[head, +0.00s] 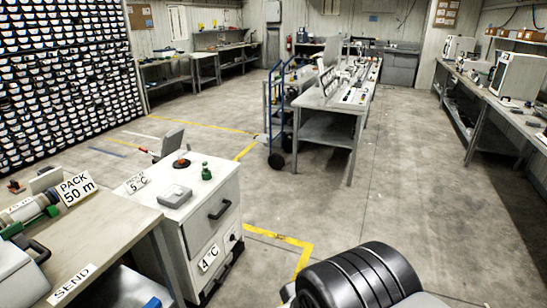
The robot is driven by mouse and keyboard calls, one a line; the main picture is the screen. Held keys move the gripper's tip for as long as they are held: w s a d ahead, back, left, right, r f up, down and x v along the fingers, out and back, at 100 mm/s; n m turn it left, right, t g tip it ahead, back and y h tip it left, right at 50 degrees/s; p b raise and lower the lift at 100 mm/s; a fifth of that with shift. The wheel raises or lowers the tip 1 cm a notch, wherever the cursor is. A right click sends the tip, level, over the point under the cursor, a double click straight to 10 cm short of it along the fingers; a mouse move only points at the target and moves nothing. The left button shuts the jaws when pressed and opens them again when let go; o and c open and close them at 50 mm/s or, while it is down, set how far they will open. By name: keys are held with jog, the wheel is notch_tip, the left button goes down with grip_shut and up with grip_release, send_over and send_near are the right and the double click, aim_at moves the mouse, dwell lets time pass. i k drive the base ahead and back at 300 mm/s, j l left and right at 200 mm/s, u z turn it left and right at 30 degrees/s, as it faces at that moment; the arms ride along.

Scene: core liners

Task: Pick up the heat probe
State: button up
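I cannot make out for certain which thing is the heat probe. On the white drawer cabinet (217,192) at the left stand several small things: a grey flat box (174,196), a small green bottle (206,172) and a dark round piece with an orange part (181,162). A thin red-tipped piece (150,153) shows at the cabinet's back edge, too small to identify. My gripper is not in view. A black ribbed rounded part at the bottom right seems to be mine and hides some floor.
A bench (105,222) with "PACK 50 m" (77,188) and "SEND" (75,284) signs adjoins the cabinet. A blue-framed cart (279,112) and long table (325,125) stand mid-room. Benches (480,92) line the right wall. Grey floor (400,190) between is clear.

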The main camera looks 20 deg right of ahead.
aim_at(204, 164)
jog(key=u, duration=1.65)
jog(key=z, duration=1.7)
jog(key=i+l, duration=0.2)
jog(key=i, duration=0.35)
jog(key=i+l+u, duration=0.1)
jog(key=i, duration=0.4)
jog(key=i+l, duration=0.3)
jog(key=i, duration=0.25)
jog(key=i+l+u, duration=0.15)
jog(key=i, duration=0.35)
jog(key=i+l, duration=0.35)
jog(key=i, duration=0.15)
jog(key=i+l+u, duration=0.1)
jog(key=i+l, duration=0.15)
jog(key=i, duration=0.25)
